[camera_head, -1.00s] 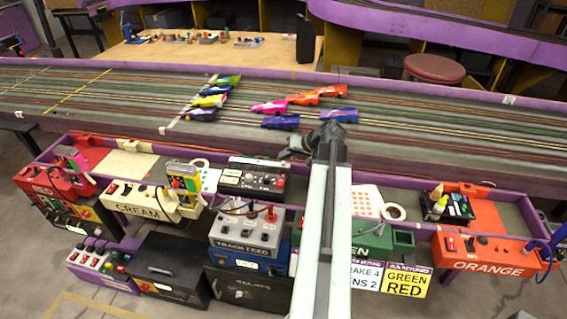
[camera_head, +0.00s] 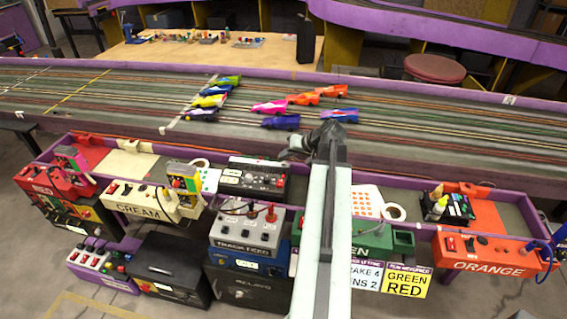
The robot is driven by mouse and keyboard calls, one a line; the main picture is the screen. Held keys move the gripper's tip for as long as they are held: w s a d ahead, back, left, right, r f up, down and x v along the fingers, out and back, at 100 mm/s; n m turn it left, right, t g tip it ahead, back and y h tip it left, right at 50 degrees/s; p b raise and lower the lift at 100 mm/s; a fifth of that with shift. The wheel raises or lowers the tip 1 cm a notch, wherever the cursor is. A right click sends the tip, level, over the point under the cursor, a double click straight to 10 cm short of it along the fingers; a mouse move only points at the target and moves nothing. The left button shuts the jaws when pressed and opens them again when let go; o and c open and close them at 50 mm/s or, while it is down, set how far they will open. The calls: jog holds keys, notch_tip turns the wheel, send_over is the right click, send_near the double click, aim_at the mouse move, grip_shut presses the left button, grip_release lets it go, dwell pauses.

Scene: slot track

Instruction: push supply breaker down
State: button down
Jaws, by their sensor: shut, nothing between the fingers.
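My gripper (camera_head: 296,151) is shut and empty above the track's near edge, at the end of my pale arm. A grey box marked TRACK FEED (camera_head: 228,236) with switches and a red knob (camera_head: 271,214) stands below and left of it. A blue unit (camera_head: 240,262) sits under that box, and a black unit (camera_head: 222,290) is below. A black control box (camera_head: 238,180) with small controls lies on the shelf nearer my gripper. I cannot tell which of their switches is the supply breaker. My gripper appears apart from all of these.
Slot cars (camera_head: 270,107) stand on the multi-lane track. The CREAM box (camera_head: 138,200) and a dark case (camera_head: 165,268) are at left. The ORANGE box (camera_head: 483,252) is at right. My arm partly hides the green box (camera_head: 372,240) and nearby signs.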

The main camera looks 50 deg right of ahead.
aim_at(286, 166)
jog(key=shift+f+b, duration=0.4)
jog(key=shift+f+b, duration=0.35)
dwell(0.5)
dwell(0.3)
jog(key=shift+r+p, duration=0.75)
jog(key=shift+r, duration=0.15)
notch_tip(286, 166, up, 5)
jog(key=p, duration=0.5)
